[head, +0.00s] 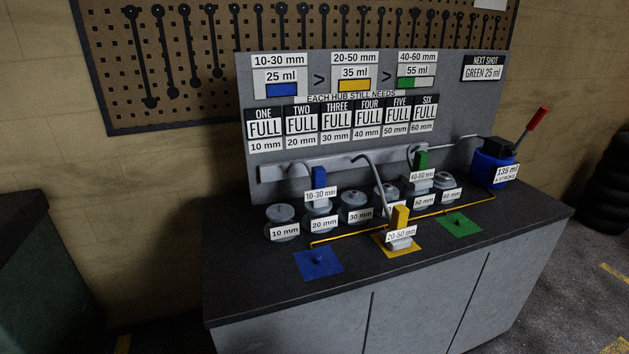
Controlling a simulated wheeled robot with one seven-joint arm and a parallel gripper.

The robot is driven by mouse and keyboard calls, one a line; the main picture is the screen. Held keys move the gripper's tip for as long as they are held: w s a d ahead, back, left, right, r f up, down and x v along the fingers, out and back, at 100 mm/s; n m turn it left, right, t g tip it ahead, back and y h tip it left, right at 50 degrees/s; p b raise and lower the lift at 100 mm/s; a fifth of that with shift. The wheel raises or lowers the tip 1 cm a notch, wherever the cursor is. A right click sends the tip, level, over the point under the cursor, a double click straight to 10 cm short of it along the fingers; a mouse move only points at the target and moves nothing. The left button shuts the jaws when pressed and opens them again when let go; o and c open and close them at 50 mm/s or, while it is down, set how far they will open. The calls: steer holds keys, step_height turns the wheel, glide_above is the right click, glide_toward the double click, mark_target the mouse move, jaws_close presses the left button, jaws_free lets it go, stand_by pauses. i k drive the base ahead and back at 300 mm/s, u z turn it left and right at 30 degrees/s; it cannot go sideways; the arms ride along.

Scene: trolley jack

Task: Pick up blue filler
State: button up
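The blue filler (319,178) is an upright blue block with a "10-30 mm" label. It stands at the back left of the bench, seemingly on top of the 20 mm hub (321,213); the label hides part of its base. The yellow filler (400,216), labelled 20-50 mm, stands on the yellow mat (388,250). The green filler (421,160), labelled 40-60 mm, is at the 50 mm hub. My gripper is not in view.
Several grey hubs stand in a row along the dark bench top (250,285). A yellow rail (450,210) runs in front of them, and a curved grey pipe (376,180) rises mid-bench. A blue pump (492,168) with a red-tipped lever stands right. The green mat (459,225) looks clear.

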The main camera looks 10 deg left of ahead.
mark_target(318, 195)
steer(key=z, duration=0.05)
steer(key=i, duration=0.9)
